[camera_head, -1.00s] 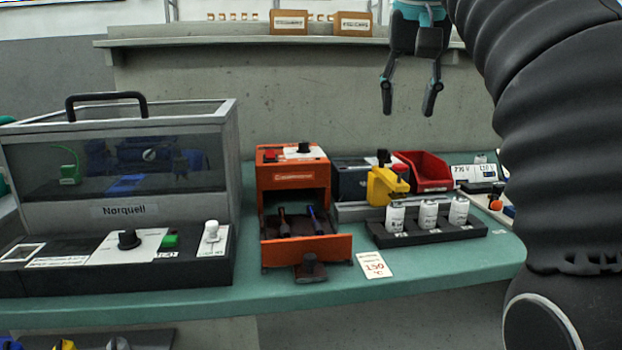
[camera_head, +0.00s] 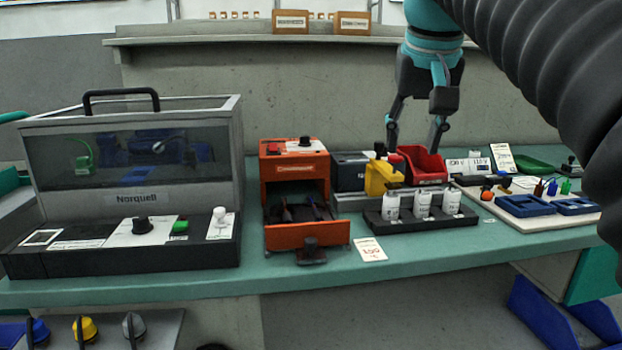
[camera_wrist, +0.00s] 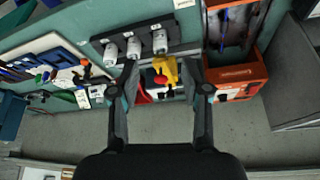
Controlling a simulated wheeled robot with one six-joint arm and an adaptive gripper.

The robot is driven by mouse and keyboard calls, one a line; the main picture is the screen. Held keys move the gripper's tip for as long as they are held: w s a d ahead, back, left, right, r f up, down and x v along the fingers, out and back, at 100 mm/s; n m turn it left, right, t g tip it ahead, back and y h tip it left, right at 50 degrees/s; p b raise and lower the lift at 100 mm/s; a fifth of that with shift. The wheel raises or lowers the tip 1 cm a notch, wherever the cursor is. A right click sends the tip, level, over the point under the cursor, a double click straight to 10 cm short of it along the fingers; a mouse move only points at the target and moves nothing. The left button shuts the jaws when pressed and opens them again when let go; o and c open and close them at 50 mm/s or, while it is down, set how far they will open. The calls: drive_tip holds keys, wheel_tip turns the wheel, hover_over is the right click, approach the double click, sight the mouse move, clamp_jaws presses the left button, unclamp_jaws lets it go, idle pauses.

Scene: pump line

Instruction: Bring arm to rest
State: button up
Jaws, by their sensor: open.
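My gripper (camera_head: 414,145) is open and empty in the head view. It hangs fingers-down in front of the back wall, above or behind the red bin (camera_head: 425,167). In the wrist view my gripper (camera_wrist: 168,75) has its two fingers wide apart. The yellow tool (camera_wrist: 165,70) shows between them, with nothing gripped. My black ribbed arm covers the upper right of the head view.
An orange unit (camera_head: 297,167) with an open drawer (camera_head: 308,235) stands mid-bench. White bottles (camera_head: 423,203) stand in a black rack (camera_head: 430,222). A Norquell enclosure (camera_head: 137,200) fills the left. A shelf (camera_head: 230,41) runs along the wall.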

drive_tip(key=s+f, duration=0.5)
drive_tip(key=f, duration=0.6)
drive_tip(key=s+f, duration=0.5)
drive_tip(key=f, duration=0.5)
drive_tip(key=s+d+f+n, duration=0.1)
drive_tip(key=s+f, duration=0.5)
drive_tip(key=f, duration=0.5)
drive_tip(key=shift+f+t+y, duration=0.3)
drive_tip(key=shift+f+t, duration=0.05)
drive_tip(key=shift+t, duration=0.05)
drive_tip(key=shift+d, duration=0.1)
